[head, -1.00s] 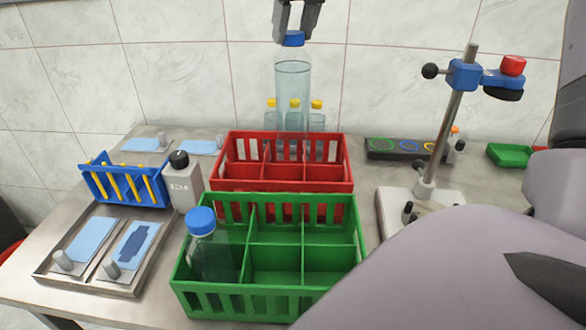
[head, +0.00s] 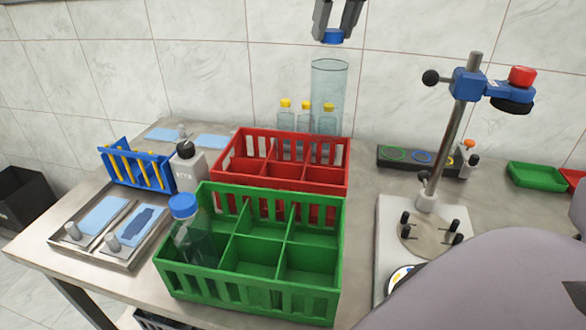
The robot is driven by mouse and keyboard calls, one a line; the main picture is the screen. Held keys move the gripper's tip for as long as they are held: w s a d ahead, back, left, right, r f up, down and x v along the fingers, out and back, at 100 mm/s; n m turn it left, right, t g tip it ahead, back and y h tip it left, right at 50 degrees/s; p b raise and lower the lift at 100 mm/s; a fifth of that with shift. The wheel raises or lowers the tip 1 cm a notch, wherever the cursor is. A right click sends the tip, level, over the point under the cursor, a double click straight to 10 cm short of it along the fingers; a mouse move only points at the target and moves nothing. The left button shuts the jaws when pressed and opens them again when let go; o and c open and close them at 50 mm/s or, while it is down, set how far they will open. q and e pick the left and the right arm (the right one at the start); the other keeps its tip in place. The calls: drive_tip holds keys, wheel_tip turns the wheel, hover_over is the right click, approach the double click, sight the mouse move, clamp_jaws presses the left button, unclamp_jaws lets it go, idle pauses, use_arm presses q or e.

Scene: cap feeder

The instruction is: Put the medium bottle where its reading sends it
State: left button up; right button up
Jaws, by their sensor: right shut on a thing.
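A second blue-capped clear bottle (head: 190,235) stands in the front left compartment of the green crate (head: 250,302). The other green compartments in view look empty. My left gripper is not in view.
Several yellow-capped bottles (head: 305,118) stand behind or in the red crate. A metal stand (head: 450,140) with a blue clamp rises at right. A ringed dark strip (head: 410,172) and a small green tray (head: 535,176) lie behind. A blue rack (head: 135,178) and grey bottle (head: 187,165) are left.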

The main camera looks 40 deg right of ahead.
sight(329, 127)
drive_tip(key=shift+s+d, duration=0.15)
wheel_tip(329, 127, down, 20)
drive_tip(key=shift+r, duration=0.15)
idle(0.4)
drive_tip(key=shift+b, duration=0.3)
drive_tip(key=shift+f, duration=0.2)
drive_tip(key=o, duration=1)
drive_tip(key=shift+s+r, duration=0.1)
drive_tip(key=shift+r, duration=0.2)
drive_tip(key=v, duration=1.1)
drive_tip(key=shift+s+r, duration=0.2)
drive_tip(key=shift+r, duration=0.1)
